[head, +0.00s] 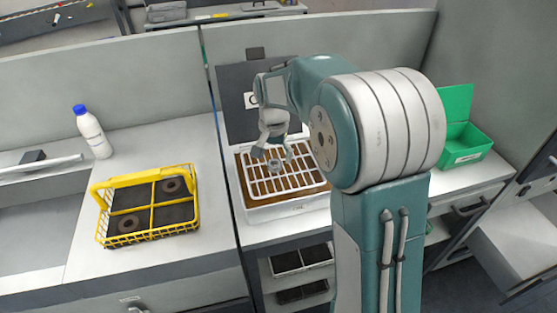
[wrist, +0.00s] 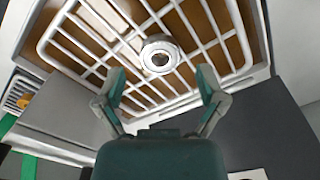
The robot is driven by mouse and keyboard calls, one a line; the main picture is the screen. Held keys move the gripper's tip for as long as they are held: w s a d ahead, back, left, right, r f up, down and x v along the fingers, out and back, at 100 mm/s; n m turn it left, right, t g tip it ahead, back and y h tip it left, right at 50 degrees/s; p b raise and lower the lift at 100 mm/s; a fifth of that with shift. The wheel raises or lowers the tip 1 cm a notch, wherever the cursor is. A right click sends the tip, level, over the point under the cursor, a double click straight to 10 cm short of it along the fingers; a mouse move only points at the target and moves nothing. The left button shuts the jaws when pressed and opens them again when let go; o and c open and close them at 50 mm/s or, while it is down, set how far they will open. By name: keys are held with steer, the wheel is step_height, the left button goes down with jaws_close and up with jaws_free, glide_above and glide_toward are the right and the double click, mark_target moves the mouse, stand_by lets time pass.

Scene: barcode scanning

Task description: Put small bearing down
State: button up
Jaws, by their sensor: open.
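The small bearing (wrist: 160,56), a silvery ring with a dark-rimmed hole, shows on the white wire rack (wrist: 128,38) in the wrist view. It also shows in the head view (head: 275,164), just under my gripper (head: 270,146). In the wrist view my gripper (wrist: 161,86) is open, its two green fingertips wide apart. The bearing appears just beyond the tips, centred between them, and nothing is between the fingers. The rack lies over a brown-bottomed white tray (head: 290,211) on the bench.
A yellow wire basket (head: 152,206) with dark ring-shaped parts stands on the left bench. A white bottle with a blue cap (head: 91,133) is behind it. A green bin (head: 466,143) is at the right. A dark upright panel (head: 235,110) stands behind the tray.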

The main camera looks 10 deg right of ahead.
mark_target(275, 164)
step_height(275, 164, up, 10)
steer(key=shift+r, duration=0.15)
steer(key=shift+s, duration=0.1)
stand_by(0.5)
